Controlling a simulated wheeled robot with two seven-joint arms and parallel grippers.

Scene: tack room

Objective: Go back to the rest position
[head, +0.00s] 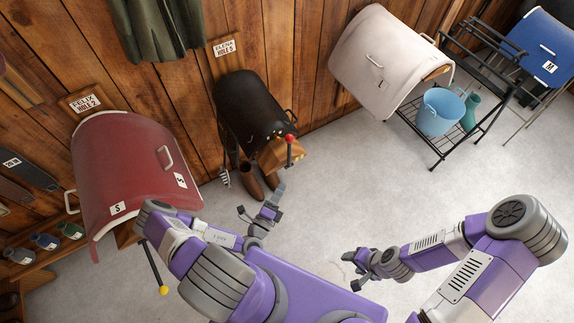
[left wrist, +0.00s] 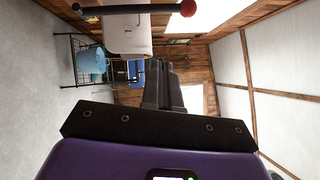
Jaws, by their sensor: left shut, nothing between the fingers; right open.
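My left gripper (head: 277,196) is shut and empty. It is in the air in front of the black saddle rack (head: 249,106) and the brown boots (head: 256,183), and looks apart from them. In the left wrist view its closed fingers (left wrist: 165,90) point toward the far end of the room. My right gripper (head: 358,275) is open and empty, low right of centre in the head view, over bare grey floor (head: 335,210).
A red-knobbed lever (head: 289,150) sticks out near my left gripper; the knob also shows in the left wrist view (left wrist: 188,8). A maroon saddle rack (head: 125,165) and yellow-tipped lever (head: 163,290) stand left. A wire stand with a blue bucket (head: 440,112) stands back right.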

